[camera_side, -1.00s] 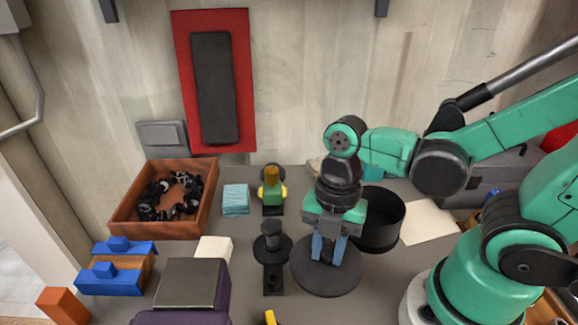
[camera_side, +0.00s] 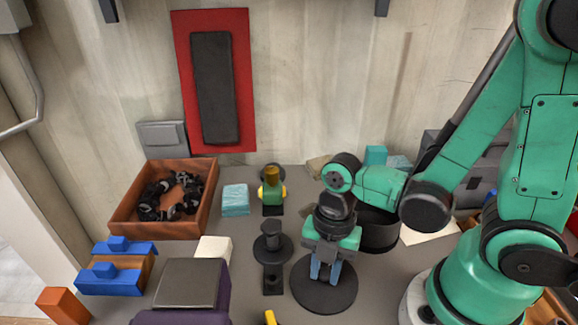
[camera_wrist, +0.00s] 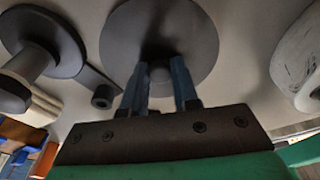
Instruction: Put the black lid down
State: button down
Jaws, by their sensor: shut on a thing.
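The black lid (camera_side: 325,298) is a flat round disc at the front middle of the grey table in the side view. My gripper (camera_side: 325,272) points down over its middle and is shut on its knob. In the wrist view the lid (camera_wrist: 190,25) lies beyond the blue fingers of my gripper (camera_wrist: 160,88), with the knob between them. The lid looks level and low, at or just above the tabletop; I cannot tell whether it touches. An open black round container (camera_side: 380,238) stands behind it to the right, partly hidden by my arm.
A black spool-like stand (camera_side: 272,248) is close to the lid's left. Further left are a purple box with a dark top (camera_side: 190,283), a white block (camera_side: 214,249) and blue-topped blocks (camera_side: 112,282). A brown bin (camera_side: 130,212) of black parts is at the back left.

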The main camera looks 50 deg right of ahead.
jog(key=c, duration=0.7)
grip_release()
jog(key=shift+o, duration=0.2)
jog(key=shift+r, duration=0.15)
jog(key=shift+d+r, duration=0.85)
jog(key=shift+r, duration=4.85)
jog(key=w+d+m+t, duration=0.2)
jog(key=w+m+t, duration=0.1)
jog(key=m, duration=0.8)
jog(key=w+d+m+t+h, duration=0.1)
jog(key=w+m+t, duration=0.3)
jog(key=m, duration=0.7)
jog(key=shift+w+d+r+m+t+h, duration=0.3)
jog(key=shift+d+r+t, duration=0.1)
jog(key=shift+d, duration=0.15)
